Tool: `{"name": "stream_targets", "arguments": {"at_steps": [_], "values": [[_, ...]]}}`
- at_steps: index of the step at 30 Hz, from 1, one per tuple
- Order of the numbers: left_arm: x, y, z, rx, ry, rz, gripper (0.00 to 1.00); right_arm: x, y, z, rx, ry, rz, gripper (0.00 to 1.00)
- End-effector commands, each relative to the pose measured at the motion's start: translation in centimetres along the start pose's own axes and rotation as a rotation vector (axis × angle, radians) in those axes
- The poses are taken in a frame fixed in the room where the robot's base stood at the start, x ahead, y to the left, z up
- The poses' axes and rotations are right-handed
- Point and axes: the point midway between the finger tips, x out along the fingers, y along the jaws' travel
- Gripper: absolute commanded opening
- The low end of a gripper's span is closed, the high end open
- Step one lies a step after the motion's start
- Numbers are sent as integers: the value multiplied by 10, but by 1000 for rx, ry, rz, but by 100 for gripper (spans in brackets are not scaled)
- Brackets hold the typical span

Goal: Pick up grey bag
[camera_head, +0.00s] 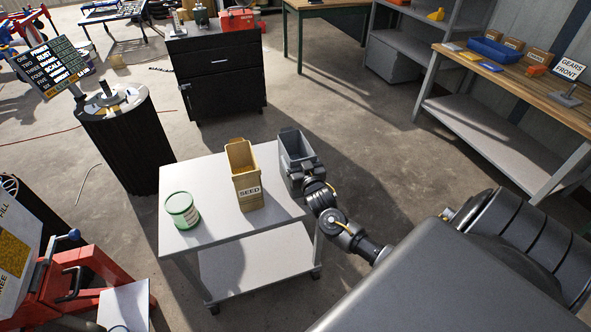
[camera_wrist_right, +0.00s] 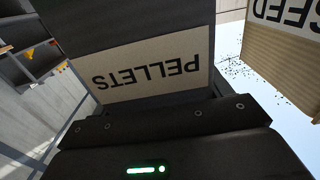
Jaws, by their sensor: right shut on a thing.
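The grey bag (camera_head: 291,146) is an open-topped dark grey bag at the right end of the white cart top. In the right wrist view its pale label reads PELLETS (camera_wrist_right: 150,80), upside down. My right gripper (camera_head: 307,171) is shut on the grey bag from its near right side. Its dark body fills the bottom of the wrist view, close against the bag. The bag's base is hidden, so I cannot tell whether it touches the cart. My left gripper is not in view.
A tan SEED bag (camera_head: 249,190) stands just left of the grey bag. A green tin (camera_head: 182,210) stands at the left of the cart (camera_head: 215,229). Dark specks lie beside the SEED bag in the wrist view. A workbench (camera_head: 513,88) stands at the right.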

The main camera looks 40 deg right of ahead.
Motion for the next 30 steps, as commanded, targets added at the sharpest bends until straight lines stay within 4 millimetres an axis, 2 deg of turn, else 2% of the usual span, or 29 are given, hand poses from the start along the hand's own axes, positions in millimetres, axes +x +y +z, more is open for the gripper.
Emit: {"name": "stream_targets", "arguments": {"at_steps": [11,14,19,23,28,30], "values": [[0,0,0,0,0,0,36,1,0,-5,1,5,0,6],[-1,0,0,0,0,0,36,1,0,-12,1,6,0,6],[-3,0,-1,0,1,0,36,1,0,-37,2,9,0,6],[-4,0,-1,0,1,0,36,-22,-1,-59,3,7,-2,6],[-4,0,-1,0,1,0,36,-53,-3,-96,4,8,-1,6],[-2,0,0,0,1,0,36,-72,-4,-100,5,5,-1,6]]}}
